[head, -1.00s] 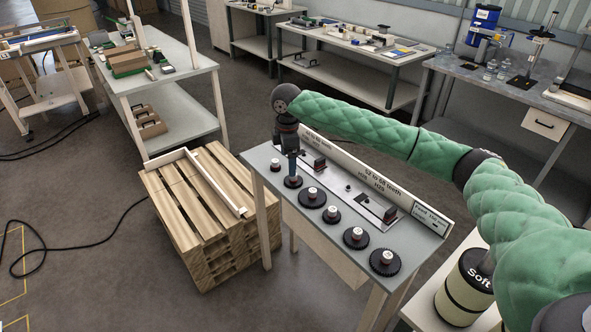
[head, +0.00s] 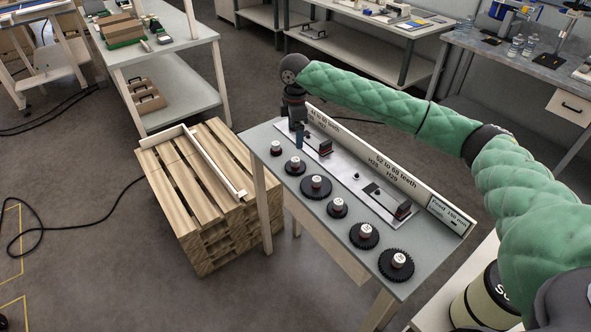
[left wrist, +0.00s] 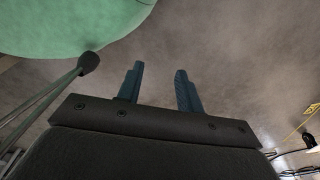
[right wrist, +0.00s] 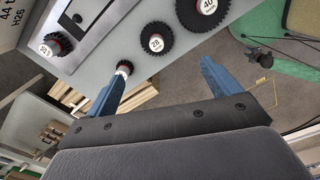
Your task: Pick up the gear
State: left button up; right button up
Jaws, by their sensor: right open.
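Several black gears with white numbered hubs stand in a row on the grey table: a small one (head: 276,149), a medium one (head: 295,166), a large one (head: 316,187), and more toward the front, ending with a wide one (head: 396,265). My right gripper (head: 299,140) is open and empty just behind the medium gear, at the far end of the metal plate. In the right wrist view, the medium gear (right wrist: 157,39) shows beyond and between the open blue fingers. My left gripper (left wrist: 159,70) is open and empty above the floor, outside the head view.
A metal plate (head: 350,180) with dark blocks lies behind the gears, before an upright lettered board (head: 385,170). A wooden pallet stack (head: 190,195) stands left of the table.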

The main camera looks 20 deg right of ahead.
aim_at(296, 160)
jog(key=f+b, duration=0.2)
jog(key=f, duration=0.1)
jog(key=shift+w+d+f, duration=0.15)
jog(key=shift+w+f, duration=0.05)
jog(key=shift+f, duration=0.05)
jog(key=f+b, duration=0.2)
jog(key=b, duration=0.1)
jog(key=shift+s+f, duration=0.2)
pick_arm(q)
jog(key=w+d+r, duration=0.3)
jog(key=w+r, duration=0.4)
jog(key=r, duration=0.2)
pick_arm(e)
jog(key=shift+f, duration=0.15)
jog(key=shift+f+p, duration=0.55)
jog(key=shift+f, duration=0.55)
jog(key=f, duration=0.1)
jog(key=f+p, duration=0.2)
jog(key=f, duration=0.1)
jog(key=shift+w, duration=0.3)
pick_arm(q)
notch_tip(296, 160, down, 8)
jog(key=s+a, duration=0.2)
jog(key=shift+s+a+t+p, duration=0.2)
jog(key=shift+a+t+p, duration=0.1)
jog(key=shift+a+p, duration=0.05)
pick_arm(e)
jog(key=shift+f, duration=0.65)
